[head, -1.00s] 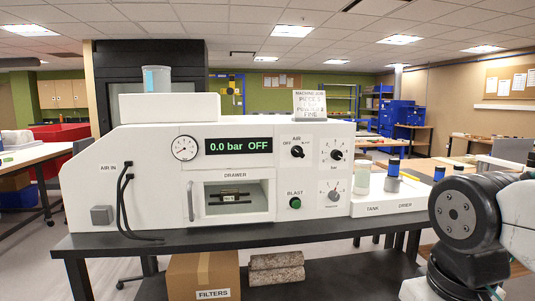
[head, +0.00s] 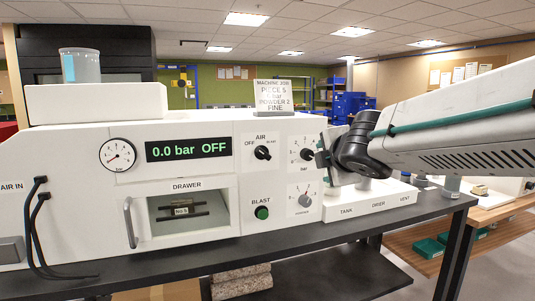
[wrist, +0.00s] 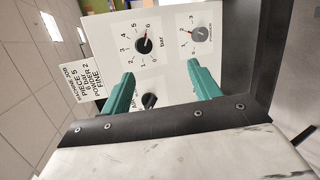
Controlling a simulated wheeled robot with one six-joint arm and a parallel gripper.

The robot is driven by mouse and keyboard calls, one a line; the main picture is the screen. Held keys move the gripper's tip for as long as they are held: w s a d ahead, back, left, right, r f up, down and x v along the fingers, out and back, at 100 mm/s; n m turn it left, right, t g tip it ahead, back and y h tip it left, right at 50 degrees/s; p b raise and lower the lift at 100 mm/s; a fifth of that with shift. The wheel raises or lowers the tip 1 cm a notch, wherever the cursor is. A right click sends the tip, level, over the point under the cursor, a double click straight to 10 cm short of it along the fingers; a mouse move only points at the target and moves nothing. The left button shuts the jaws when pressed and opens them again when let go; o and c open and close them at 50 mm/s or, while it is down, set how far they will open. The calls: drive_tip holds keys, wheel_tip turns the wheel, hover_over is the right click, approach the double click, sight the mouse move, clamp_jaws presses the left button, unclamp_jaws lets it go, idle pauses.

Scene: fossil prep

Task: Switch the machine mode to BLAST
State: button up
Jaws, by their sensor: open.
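The machine's black AIR mode knob (head: 262,152) sits on the white front panel between the printed labels OFF and BLAST. The display (head: 188,149) reads 0.0 bar OFF. In the wrist view the AIR knob (wrist: 149,101) shows between my two teal fingers, partly cut off by the gripper body. My gripper (wrist: 160,69) is open and empty, its fingers spread in front of the panel. In the head view my gripper (head: 322,158) is in front of the right side of the panel, partly covering the bar dial (head: 306,155).
The green BLAST button (head: 262,212) is below the AIR knob. The powder dial (head: 304,200) is at its right. A job sign (head: 273,95) stands on top of the machine. The drawer (head: 186,212) is shut. The tank and drier base (head: 345,207) stands at the right.

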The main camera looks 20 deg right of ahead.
drive_tip(key=w+a+r+n+t+y, duration=0.1)
drive_tip(key=w+a+r+n+y, duration=0.15)
drive_tip(key=n, duration=0.25)
drive_tip(key=n+y, duration=0.5)
drive_tip(key=n, duration=0.4)
approach(266, 153)
drive_tip(key=w, duration=0.2)
drive_tip(key=shift+h, duration=0.25)
drive_tip(key=x, duration=0.7)
drive_tip(key=shift+a+f, duration=0.25)
drive_tip(key=shift+a, duration=0.25)
drive_tip(key=c, duration=1)
